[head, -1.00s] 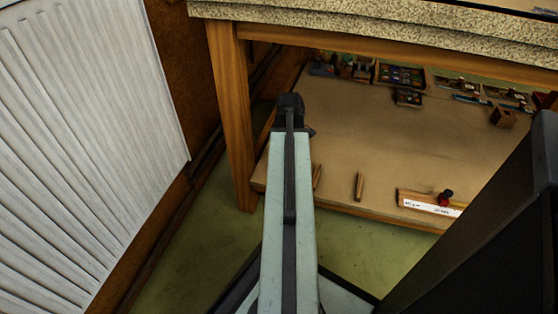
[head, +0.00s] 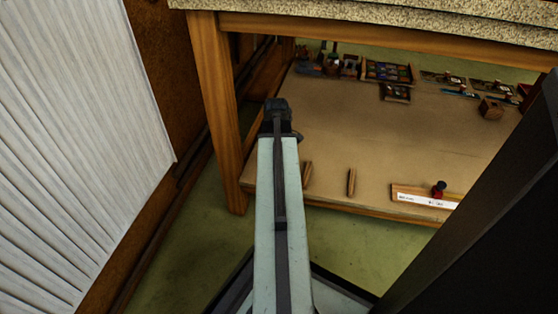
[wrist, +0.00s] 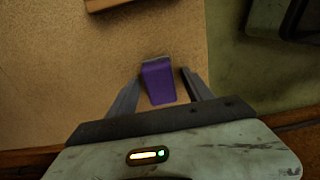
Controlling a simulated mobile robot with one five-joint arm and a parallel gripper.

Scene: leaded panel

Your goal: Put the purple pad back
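The purple pad (wrist: 160,82) is in the wrist view, between the two fingers of my gripper (wrist: 161,77), over the tan board (wrist: 60,65). The fingers stand apart on either side of the pad, and a narrow gap shows at its right. I cannot tell how high the pad is above the board. In the head view the dark end of my arm (head: 277,115) is over the left part of the board (head: 400,140), near the table leg. The pad and the fingers are hidden there.
A wooden table leg (head: 218,110) stands close left of my arm, with a tabletop (head: 380,20) overhead. Two short wooden sticks (head: 352,182) and a labelled block (head: 418,198) are near the board's front edge. Tools and trays (head: 388,72) line the back. The board's middle is clear.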

